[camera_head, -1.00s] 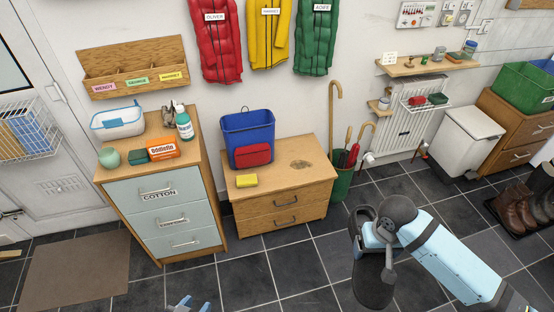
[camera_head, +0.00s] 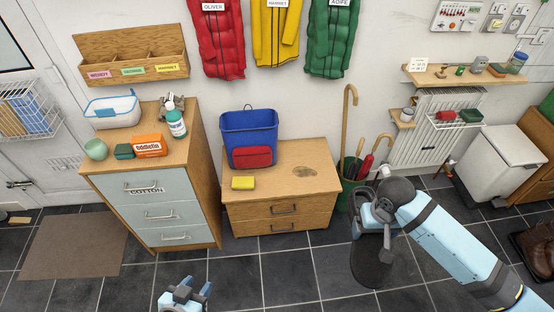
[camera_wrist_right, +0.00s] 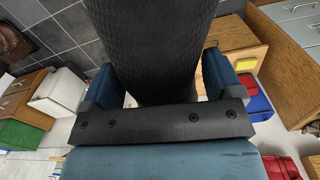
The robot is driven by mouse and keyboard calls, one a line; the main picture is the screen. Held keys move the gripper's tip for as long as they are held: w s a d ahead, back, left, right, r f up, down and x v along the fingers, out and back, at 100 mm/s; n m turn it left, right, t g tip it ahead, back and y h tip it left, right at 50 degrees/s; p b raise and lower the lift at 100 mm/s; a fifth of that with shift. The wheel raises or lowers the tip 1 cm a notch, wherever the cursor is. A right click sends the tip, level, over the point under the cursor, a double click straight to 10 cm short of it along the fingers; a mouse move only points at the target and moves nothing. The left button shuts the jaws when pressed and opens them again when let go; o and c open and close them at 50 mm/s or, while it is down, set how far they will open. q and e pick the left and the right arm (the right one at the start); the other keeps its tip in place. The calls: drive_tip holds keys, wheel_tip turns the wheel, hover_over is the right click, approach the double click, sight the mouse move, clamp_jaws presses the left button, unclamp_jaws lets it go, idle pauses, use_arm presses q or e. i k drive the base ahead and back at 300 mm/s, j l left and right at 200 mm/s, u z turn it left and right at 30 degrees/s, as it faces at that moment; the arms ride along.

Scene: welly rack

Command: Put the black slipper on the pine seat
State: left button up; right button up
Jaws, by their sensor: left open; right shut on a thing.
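The black slipper (camera_head: 373,263) hangs sole-outward below my right gripper (camera_head: 368,222) in the head view, above the dark floor. My right gripper is shut on it. In the right wrist view the slipper's dark textured sole (camera_wrist_right: 152,45) fills the space between the two blue fingers. The pine seat (camera_head: 270,193) is a low wooden chest with two drawers, left of and beyond the slipper, apart from it. Its top has a dark oval patch on the right. My left gripper (camera_head: 186,288) is open and empty at the bottom edge.
On the seat stand a blue bin (camera_head: 249,133) with a red pouch (camera_head: 252,157), and a yellow sponge (camera_head: 243,183). The right part of the top is clear. A green umbrella stand (camera_head: 346,190) adjoins its right side; a drawer cabinet (camera_head: 152,198) stands left.

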sight(287, 171)
drive_tip(key=i+l+u, duration=0.2)
drive_tip(key=i+l, duration=0.5)
drive_tip(key=i, duration=0.15)
